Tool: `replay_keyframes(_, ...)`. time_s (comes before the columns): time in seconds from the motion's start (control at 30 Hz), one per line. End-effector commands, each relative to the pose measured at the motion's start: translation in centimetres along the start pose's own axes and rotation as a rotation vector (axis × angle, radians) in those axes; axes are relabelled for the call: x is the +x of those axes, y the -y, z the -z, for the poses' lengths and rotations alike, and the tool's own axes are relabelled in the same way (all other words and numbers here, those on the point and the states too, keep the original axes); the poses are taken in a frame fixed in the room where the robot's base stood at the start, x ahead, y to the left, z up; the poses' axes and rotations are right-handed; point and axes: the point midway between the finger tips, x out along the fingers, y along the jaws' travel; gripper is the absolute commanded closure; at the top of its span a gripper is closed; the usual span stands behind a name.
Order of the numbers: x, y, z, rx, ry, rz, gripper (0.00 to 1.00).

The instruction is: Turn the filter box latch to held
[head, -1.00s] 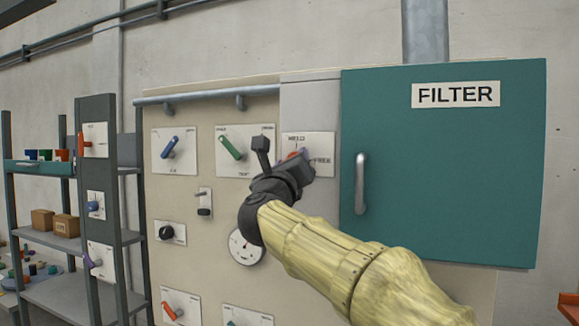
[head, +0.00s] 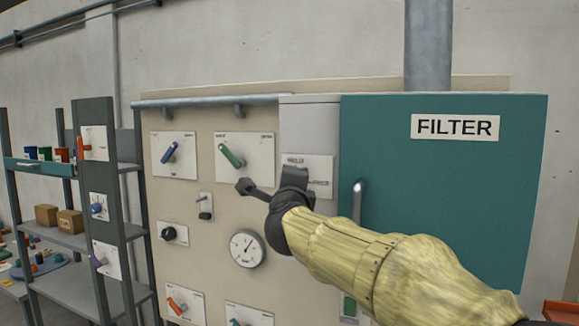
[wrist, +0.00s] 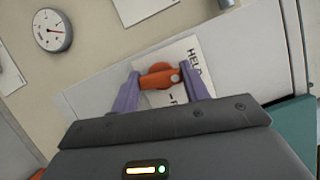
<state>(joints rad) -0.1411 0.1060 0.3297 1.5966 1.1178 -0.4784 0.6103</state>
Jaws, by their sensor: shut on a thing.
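The filter box (head: 440,190) is a teal door with a FILTER label and a grey vertical handle (head: 358,203). Its latch is an orange knob (wrist: 159,76) on a white plate (wrist: 185,55), seen in the wrist view; the plate lettering reads HELD, with more text partly covered. My gripper (wrist: 160,88) has its two purple fingers on either side of the orange knob, shut on it. In the head view the white plate (head: 322,168) shows left of the door, while my dark wrist hides the knob and fingertips.
The beige panel left of the plate carries a blue lever (head: 170,152), a green lever (head: 231,155), a toggle switch (head: 205,206), a black knob (head: 169,233) and a round gauge (head: 247,248). Shelving (head: 75,230) with boxes stands farther left.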

Motion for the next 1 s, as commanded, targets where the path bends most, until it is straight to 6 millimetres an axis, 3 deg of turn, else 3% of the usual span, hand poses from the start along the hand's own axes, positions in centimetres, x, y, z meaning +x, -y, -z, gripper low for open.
replay_keyframes(0.03, 0.04, 0.72, -0.16, -0.028, 0.0, -0.014, 0.77)
replay_keyframes(0.33, 0.02, 0.36, -0.12, -0.16, 0.001, -0.067, 0.77)
replay_keyframes(0.9, 0.01, -0.02, -0.05, -0.197, 0.001, -0.081, 0.77)
replay_keyframes(0.93, 0.01, -0.02, -0.05, -0.197, 0.001, -0.081, 0.51)
replay_keyframes(1.0, 0.01, -0.02, -0.04, -0.196, 0.001, -0.081, 0.37)
